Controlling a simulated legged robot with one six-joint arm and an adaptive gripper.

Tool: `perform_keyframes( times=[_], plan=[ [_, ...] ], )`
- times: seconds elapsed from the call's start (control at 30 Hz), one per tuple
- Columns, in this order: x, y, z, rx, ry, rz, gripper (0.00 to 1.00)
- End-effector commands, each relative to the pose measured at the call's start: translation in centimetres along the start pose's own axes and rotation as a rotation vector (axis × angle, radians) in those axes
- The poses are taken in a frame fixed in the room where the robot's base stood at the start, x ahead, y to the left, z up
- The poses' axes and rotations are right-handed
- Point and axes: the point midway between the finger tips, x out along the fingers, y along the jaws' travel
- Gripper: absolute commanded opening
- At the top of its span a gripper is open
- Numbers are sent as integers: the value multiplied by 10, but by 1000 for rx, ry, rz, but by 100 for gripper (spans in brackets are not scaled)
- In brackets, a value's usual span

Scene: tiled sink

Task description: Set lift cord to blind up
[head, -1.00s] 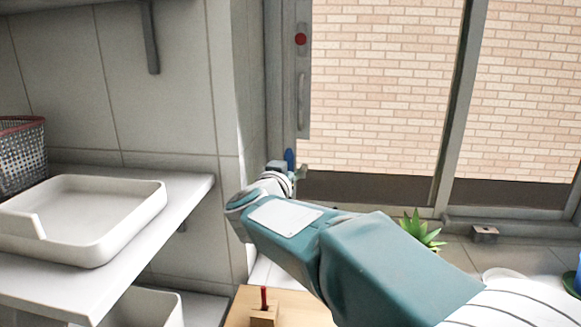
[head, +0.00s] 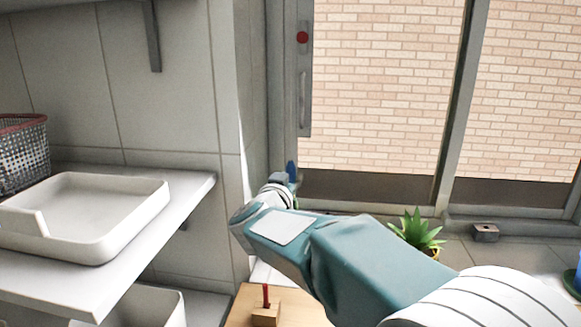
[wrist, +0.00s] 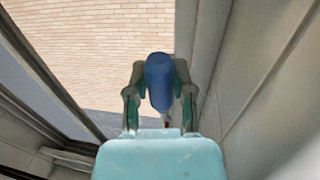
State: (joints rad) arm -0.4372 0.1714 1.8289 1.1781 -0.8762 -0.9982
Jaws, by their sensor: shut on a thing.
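A blue cord handle (wrist: 159,80) is between the two fingers of my gripper (wrist: 159,88) in the wrist view, and the gripper is shut on it. In the head view the top of the blue handle (head: 291,169) shows just above my gripper (head: 282,180), at the left side of the window frame. The fingers are mostly hidden there behind my wrist. I cannot make out the cord itself, and the blind is not visible in either view.
A window frame (head: 452,110) with a brick wall outside lies ahead. A white tray (head: 100,240) and a mesh basket (head: 22,155) stand on the left shelf. A green plant (head: 416,232) is right of my arm. A wooden block with a red peg (head: 266,314) is below.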

Motion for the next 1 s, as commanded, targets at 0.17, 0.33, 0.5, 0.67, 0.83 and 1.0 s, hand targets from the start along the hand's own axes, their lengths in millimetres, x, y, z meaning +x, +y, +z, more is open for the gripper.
perform_keyframes(
  times=[0.17,0.33,0.5,0.67,0.83,1.0],
  plan=[
    [0,-1,11,-2,-5,-4,0],
    [0,-1,12,-4,-9,-5,0],
    [0,-1,11,-3,-7,-4,67],
    [0,-1,10,-2,-4,-4,67],
    [-2,0,8,0,-2,-4,67],
    [-24,-2,8,1,-2,-6,67]
  ],
)
